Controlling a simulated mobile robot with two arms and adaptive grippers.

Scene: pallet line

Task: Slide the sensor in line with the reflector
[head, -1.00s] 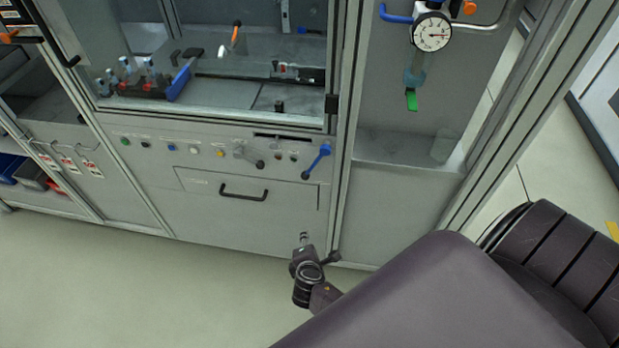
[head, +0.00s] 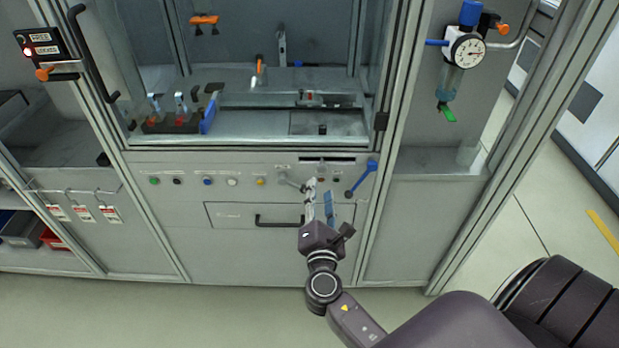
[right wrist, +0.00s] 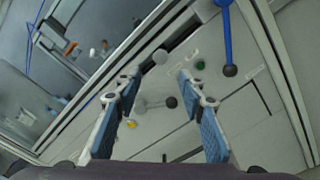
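My right gripper (head: 319,192) is in front of the machine's front panel, near the drawer and control row. Its two blue-padded fingers are apart and empty in the right wrist view (right wrist: 158,100). Behind the glass, a small part with a red spot (head: 309,98) sits on a pale rail (head: 260,99) at the right of the chamber; it may be the sensor, but it is too small to be sure. I cannot pick out the reflector for certain. The gripper is outside the chamber, below and in front of the rail. My left gripper is out of view.
The panel carries several buttons, a grey lever (right wrist: 152,104) and a blue lever (head: 362,178) at the right. The drawer's black handle (head: 277,221) juts out beside the gripper. A framed post (head: 393,130) and a dial gauge (head: 467,50) stand right. Open floor lies in front.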

